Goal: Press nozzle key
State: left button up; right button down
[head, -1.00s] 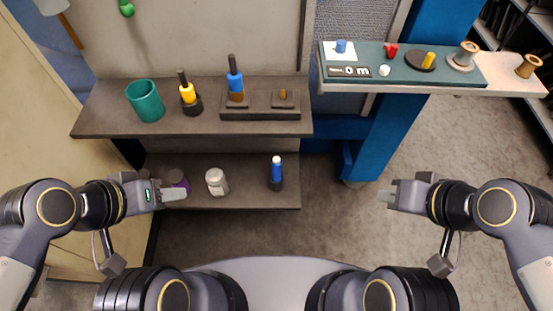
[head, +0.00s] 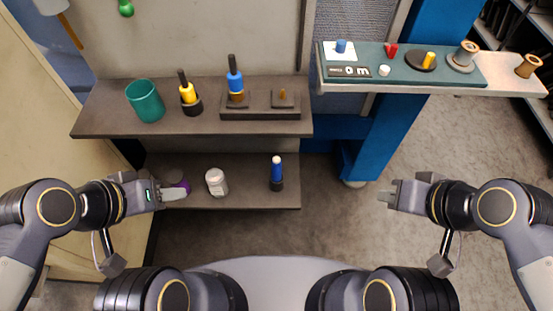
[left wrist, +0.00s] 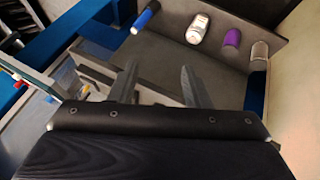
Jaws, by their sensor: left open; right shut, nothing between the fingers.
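No part is plainly marked as the nozzle key, and I cannot tell which one it is. A dark base (head: 262,113) on the upper shelf holds a blue-handled tool (head: 235,79) upright and a small brass peg (head: 283,94). A yellow piece (head: 429,59) stands on a black disc (head: 419,66) on the green mat at the right. My left gripper (head: 173,194) is at the left end of the lower shelf, in front of a purple container (head: 180,182). Its fingers (left wrist: 160,85) are apart and empty in the left wrist view. My right gripper (head: 387,197) is shut and empty over open floor.
The upper shelf (head: 105,120) also holds a teal cup (head: 146,101) and a yellow-handled tool (head: 187,92). On the lower shelf (head: 240,199) stand a white jar (head: 216,182) and a blue bottle (head: 277,172). The green mat (head: 350,55) carries several small parts.

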dwell(0.3)
pick_arm(q)
grip_shut()
dwell(1.6)
